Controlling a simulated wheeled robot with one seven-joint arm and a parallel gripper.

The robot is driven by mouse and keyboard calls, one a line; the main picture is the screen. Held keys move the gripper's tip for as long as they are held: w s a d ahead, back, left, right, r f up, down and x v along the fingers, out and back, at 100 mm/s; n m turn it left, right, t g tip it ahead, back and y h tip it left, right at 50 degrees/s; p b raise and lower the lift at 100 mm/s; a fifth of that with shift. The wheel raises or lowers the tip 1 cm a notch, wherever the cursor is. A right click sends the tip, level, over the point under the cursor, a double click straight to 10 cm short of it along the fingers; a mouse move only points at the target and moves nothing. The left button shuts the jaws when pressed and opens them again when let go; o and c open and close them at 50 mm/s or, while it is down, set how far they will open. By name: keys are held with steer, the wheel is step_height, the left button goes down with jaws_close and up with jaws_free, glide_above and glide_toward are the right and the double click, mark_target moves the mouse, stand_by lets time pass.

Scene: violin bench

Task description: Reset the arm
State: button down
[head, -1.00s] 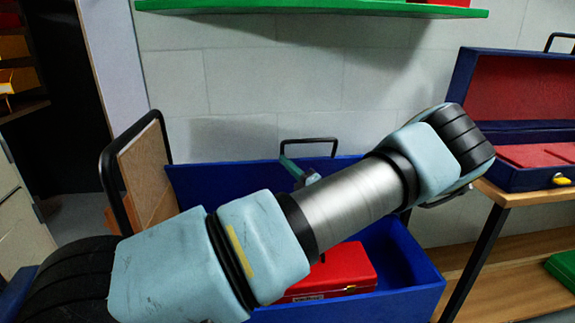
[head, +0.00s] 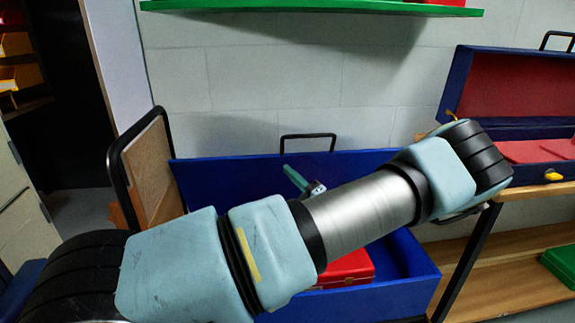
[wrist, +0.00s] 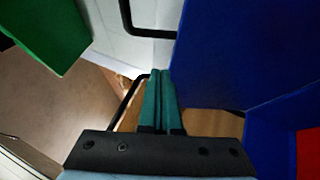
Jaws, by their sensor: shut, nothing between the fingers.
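My gripper (wrist: 159,100) shows in the wrist view with its two teal fingers together and nothing between them. In the head view a teal finger part of my gripper (head: 297,180) shows just behind my forearm, in front of the blue back panel of an open case. My arm stretches across the lower middle of the head view, from lower left to upper right, and hides much of what lies behind it.
A large open blue case (head: 225,180) stands behind my arm, with a red box (head: 348,266) in it. At right a second blue case (head: 458,90) sits open on a wooden bench (head: 528,190). A green shelf (head: 320,7) hangs above. A cork-coloured board (head: 150,175) stands at left.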

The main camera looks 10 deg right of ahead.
steer(key=v, duration=0.7)
steer(key=a+f+n+g+y, duration=0.1)
steer(key=a+n+g+y, duration=0.3)
steer(key=a+n+g, duration=1)
steer(key=s+a+n+g+h, duration=0.55)
steer(key=s+a+n, duration=0.25)
steer(key=a+n, duration=0.35)
steer(key=s+a+r+n+t+h+p, duration=0.1)
steer(key=r+n+h+p, duration=0.3)
steer(key=r+n, duration=0.5)
steer(key=s+a+r+n+t+h+p, duration=0.1)
steer(key=s+r+n+h+p, duration=0.2)
steer(key=r+n+p, duration=0.5)
step_height(320, 180, up, 5)
steer(key=shift+n+h+p, duration=0.4)
steer(key=shift+n+h, duration=0.45)
steer(key=shift+n, duration=0.4)
